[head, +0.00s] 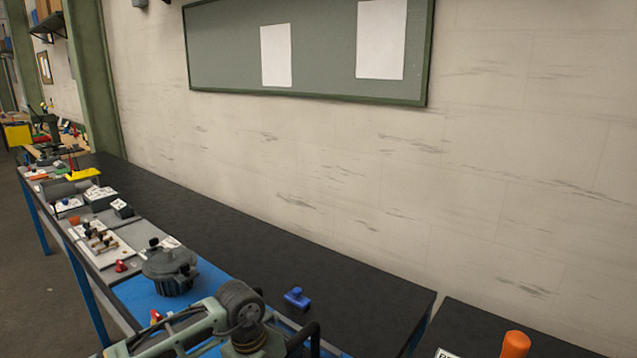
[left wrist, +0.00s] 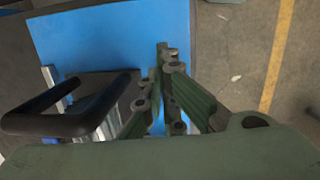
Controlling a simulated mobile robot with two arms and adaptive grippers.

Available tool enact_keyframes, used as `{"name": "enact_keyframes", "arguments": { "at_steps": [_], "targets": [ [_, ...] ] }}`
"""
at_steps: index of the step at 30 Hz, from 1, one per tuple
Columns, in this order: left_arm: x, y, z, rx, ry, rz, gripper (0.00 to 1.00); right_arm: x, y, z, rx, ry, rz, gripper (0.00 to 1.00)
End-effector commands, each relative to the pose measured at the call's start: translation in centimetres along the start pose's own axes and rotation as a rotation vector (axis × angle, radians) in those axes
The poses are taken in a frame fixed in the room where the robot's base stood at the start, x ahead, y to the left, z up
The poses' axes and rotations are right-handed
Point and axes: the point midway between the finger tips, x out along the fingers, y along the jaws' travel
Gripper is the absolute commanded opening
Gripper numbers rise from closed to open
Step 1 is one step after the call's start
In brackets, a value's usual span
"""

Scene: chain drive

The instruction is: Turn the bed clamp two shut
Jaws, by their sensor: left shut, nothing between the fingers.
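My left gripper (left wrist: 166,58) shows in the left wrist view with its fingers together and nothing between them, above a blue surface (left wrist: 95,45). A black looped handle (left wrist: 75,115) is beside it on the left, over a silvery ribbed metal part (left wrist: 112,100). In the head view my left arm crosses the lower middle, and its fingers are hidden. A black handle (head: 312,340) stands right of my wrist there. A small red-topped part (head: 156,316) lies left of my arm. I cannot tell which part is bed clamp two. My right gripper is not in view.
A dark grey round housing (head: 170,268) stands on the blue mat (head: 215,275). A blue part (head: 296,297) lies on the black bench (head: 350,300). An orange cylinder (head: 516,344) stands at lower right. The bench along the wall is mostly clear.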

Motion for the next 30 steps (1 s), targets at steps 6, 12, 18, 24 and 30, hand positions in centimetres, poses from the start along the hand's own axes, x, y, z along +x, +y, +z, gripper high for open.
{"name": "enact_keyframes", "arguments": {
  "at_steps": [6, 12, 18, 24, 30],
  "targets": [
    [-1.4, -1.3, -3.5, 0.026, 0.114, -0.07, 0.0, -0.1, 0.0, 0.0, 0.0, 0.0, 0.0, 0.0],
    [-0.7, -1.5, -3.9, 0.027, 0.125, -0.079, 0.0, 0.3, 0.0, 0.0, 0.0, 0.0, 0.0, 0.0],
    [1.4, -1.6, -4.0, 0.028, 0.121, -0.079, 0.0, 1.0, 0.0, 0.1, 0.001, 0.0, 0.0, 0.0],
    [4.4, -1.8, -4.5, 0.028, 0.123, -0.076, 0.0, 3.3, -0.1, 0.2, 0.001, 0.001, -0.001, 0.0],
    [5.5, -1.9, -4.6, 0.028, 0.122, -0.075, 0.0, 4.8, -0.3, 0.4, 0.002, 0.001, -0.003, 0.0]
  ]
}}
